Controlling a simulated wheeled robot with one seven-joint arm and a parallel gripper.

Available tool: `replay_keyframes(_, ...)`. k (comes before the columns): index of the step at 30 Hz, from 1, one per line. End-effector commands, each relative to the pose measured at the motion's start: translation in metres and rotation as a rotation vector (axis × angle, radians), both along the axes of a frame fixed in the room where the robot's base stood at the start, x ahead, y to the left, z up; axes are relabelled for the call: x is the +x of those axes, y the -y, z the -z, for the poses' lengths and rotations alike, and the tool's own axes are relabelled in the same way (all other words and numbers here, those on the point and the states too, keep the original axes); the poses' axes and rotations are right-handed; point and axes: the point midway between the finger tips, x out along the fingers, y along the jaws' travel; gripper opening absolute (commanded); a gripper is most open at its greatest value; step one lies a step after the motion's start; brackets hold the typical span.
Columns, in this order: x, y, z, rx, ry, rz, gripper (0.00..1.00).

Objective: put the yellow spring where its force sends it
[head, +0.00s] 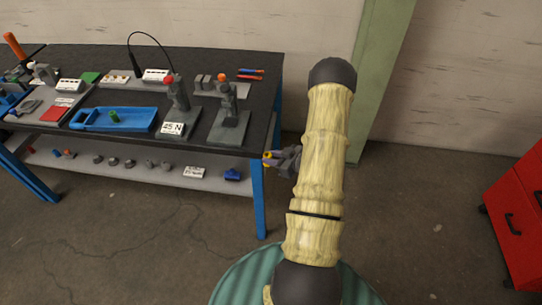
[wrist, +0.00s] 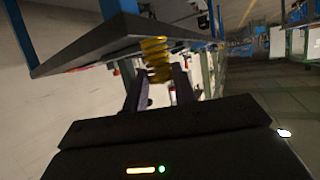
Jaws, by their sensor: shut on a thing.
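The yellow spring (wrist: 156,60) is a coil held between the fingertips of my gripper (wrist: 158,80) in the wrist view. In the head view my gripper (head: 275,158) is in the air just off the right end of the workbench (head: 268,105), with a small bit of the yellow spring (head: 267,157) showing at its tip. A card reading "45 N" (head: 172,129) stands in front of a dark grey device with a red knob (head: 178,96). A blue tray (head: 142,124) to its left holds a small green part (head: 114,115).
A second grey stand with an orange knob (head: 229,125) is near the bench's right end. A lower shelf (head: 140,174) carries several small parts, a white label (head: 194,172) and a blue part (head: 233,174). A red cabinet (head: 520,215) is far right. Open floor lies between.

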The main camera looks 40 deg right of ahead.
Motion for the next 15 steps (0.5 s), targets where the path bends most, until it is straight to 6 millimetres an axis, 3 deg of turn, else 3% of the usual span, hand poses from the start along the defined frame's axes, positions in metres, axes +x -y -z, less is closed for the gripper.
replay_keyframes(5,0.012,-0.014,-0.009,0.001,-0.001,0.015,0.01)
replay_keyframes(8,0.027,-0.033,-0.019,0.002,-0.002,0.041,0.01)
replay_keyframes(15,0.064,-0.100,-0.047,0.003,-0.003,0.145,0.01)
